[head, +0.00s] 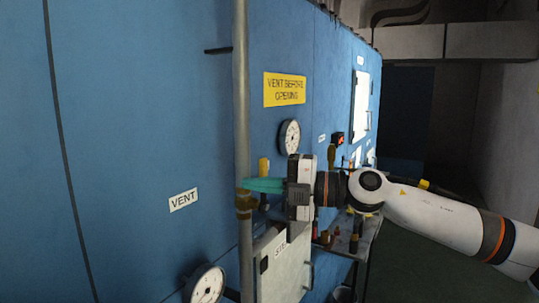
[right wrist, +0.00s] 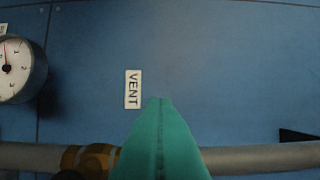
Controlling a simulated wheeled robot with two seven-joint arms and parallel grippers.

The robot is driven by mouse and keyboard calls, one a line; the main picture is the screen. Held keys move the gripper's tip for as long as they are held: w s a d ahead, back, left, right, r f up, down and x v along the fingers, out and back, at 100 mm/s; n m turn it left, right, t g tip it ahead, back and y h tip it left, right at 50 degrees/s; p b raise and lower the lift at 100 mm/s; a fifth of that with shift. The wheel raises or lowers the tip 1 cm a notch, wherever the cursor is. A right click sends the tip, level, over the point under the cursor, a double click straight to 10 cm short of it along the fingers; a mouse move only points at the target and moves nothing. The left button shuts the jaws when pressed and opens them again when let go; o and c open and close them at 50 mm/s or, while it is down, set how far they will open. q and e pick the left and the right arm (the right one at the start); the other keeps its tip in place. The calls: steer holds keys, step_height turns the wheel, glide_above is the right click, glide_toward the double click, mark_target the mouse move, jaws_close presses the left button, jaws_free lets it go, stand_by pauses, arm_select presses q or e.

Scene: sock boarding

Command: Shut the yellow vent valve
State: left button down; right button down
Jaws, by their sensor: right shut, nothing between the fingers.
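My right gripper (head: 246,184) is shut, its teal fingers together and empty. The fingers point left, and their tips overlap the vertical grey pipe just above a brass valve body (head: 245,205); I cannot tell whether they touch. A small yellow piece (head: 264,165), possibly the valve's handle, shows just above the fingers and is partly hidden. In the right wrist view the closed fingers (right wrist: 160,104) point toward the wall, and the brass body (right wrist: 86,158) sits on the pipe to their left. A VENT label (head: 183,200) is on the blue wall. My left gripper is not in view.
The grey pipe (head: 242,90) runs along the blue panel. A yellow "VENT BEFORE OPENING" sign (head: 285,89) and a gauge (head: 289,137) are above the arm. Another gauge (head: 206,285) is at the bottom. A small table (head: 352,245) with items stands beyond the arm.

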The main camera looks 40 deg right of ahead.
arm_select(q)
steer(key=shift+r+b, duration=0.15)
steer(key=shift+b, duration=0.3)
arm_select(e)
steer(key=d, duration=0.1)
steer(key=w+d, duration=0.1)
steer(key=d, duration=0.1)
steer(key=shift+w+d, duration=0.25)
steer(key=shift+d, duration=0.15)
steer(key=shift+a, duration=0.1)
